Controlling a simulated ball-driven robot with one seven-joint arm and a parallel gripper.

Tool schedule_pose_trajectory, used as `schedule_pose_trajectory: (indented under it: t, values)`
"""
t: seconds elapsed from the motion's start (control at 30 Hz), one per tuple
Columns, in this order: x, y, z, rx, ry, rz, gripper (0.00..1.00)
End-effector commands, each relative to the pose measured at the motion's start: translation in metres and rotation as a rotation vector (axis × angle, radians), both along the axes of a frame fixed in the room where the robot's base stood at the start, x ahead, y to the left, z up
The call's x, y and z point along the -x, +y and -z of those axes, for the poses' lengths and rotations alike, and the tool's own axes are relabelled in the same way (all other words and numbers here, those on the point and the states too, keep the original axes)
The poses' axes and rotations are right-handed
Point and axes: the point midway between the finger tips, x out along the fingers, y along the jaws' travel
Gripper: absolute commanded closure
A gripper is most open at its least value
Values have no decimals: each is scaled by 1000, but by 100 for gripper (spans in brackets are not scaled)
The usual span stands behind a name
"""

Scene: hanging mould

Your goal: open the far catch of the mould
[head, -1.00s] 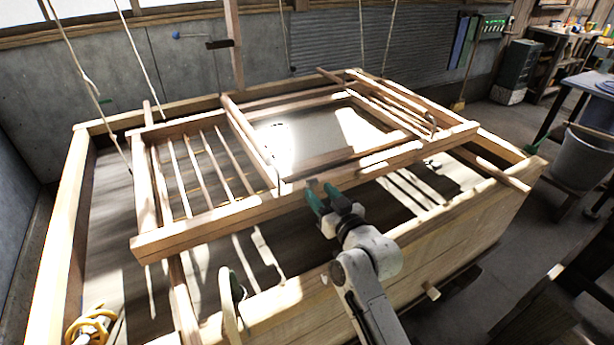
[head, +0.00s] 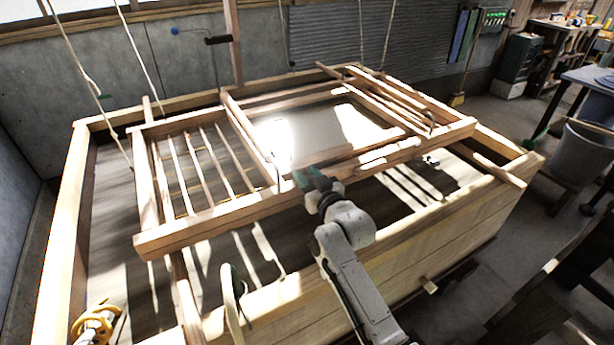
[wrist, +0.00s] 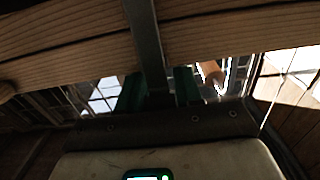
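The mould (head: 210,218) is a wooden frame with slats at its left and right ends, lying across a large wooden vat (head: 440,245) in the head view. My gripper (head: 309,180) is at the middle of the mould's near beam, with two green fingers pointing at it. In the wrist view my gripper (wrist: 160,92) has a dark metal bar (wrist: 146,40) between its fingers; the bar crosses the wooden beam (wrist: 75,45). The bar is close to the left finger, with a narrow gap by the right one. I cannot tell whether this bar is the far catch.
Ropes (head: 78,60) hang down near the mould. A yellow coil (head: 92,325) lies at the vat's near left corner. A grey bucket (head: 585,150) and a table stand to the right. Open floor (head: 490,270) lies right of the vat.

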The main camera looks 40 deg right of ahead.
Motion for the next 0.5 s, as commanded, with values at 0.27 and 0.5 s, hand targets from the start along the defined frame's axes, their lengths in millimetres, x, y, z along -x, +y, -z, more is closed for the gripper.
schedule_pose_trajectory:
  t: [0.27,0.5]
  values:
    - [0,0,0,0,0,0,93]
    - [0,0,0,0,0,0,100]
